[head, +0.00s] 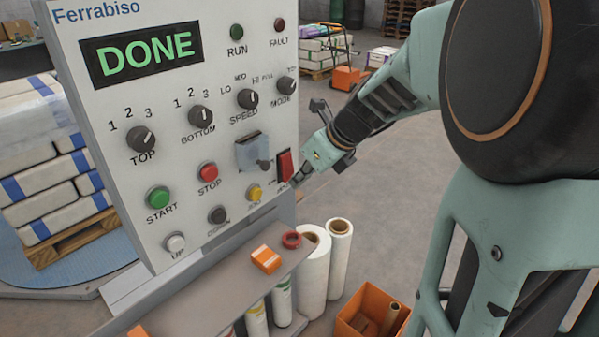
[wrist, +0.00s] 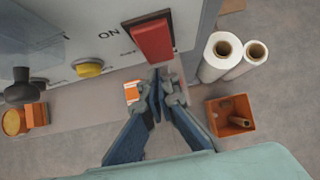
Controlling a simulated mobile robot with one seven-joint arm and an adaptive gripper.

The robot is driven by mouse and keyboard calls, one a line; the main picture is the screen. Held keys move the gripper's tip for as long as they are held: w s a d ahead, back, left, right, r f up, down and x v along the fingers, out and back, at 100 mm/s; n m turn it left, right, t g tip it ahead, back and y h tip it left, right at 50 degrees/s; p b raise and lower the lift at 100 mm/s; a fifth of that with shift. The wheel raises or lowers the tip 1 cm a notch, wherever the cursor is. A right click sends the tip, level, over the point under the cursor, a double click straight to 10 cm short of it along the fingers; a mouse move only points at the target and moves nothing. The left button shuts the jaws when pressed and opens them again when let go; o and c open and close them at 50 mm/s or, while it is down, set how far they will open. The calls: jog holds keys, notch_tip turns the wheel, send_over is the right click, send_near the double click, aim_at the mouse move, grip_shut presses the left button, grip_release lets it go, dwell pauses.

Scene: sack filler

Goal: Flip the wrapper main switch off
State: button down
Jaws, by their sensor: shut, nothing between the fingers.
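The wrapper main switch (head: 285,165) is a red rocker at the lower right edge of the grey control panel (head: 110,185). In the wrist view the red rocker (wrist: 153,41) sits in a dark frame beside the label "ON". My gripper (head: 297,181) is at the panel's right edge, close to the lower part of the rocker. In the wrist view my gripper (wrist: 160,74) is shut and empty, with its fingertips just below the rocker's lower end. I cannot tell whether they touch it. The panel display (head: 143,54) reads "DONE".
Near the switch are a yellow button (head: 254,193), a clear cover (head: 252,152) and a red stop button (head: 207,173). Below, a shelf (head: 215,285) holds an orange box (head: 266,258). White film rolls (head: 340,260) and an orange crate (head: 360,300) stand on the floor. Open floor lies to the right.

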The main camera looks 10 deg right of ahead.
jog(key=shift+w+a, duration=0.2)
jog(key=shift+f+b, duration=0.1)
jog(key=shift+b, duration=0.2)
jog(key=f+t+y+b, duration=0.1)
jog(key=t+b, duration=0.1)
jog(key=b, duration=0.5)
jog(key=shift+f, duration=0.15)
jog(key=shift+w+a+y+b, duration=0.1)
jog(key=shift+y+b, duration=0.2)
jog(key=shift+b, duration=0.4)
jog(key=shift+w, duration=0.1)
jog(key=shift+r+p, duration=0.25)
jog(key=shift+p, duration=0.15)
jog(key=shift+r+p, duration=0.7)
jog(key=shift+p, duration=0.1)
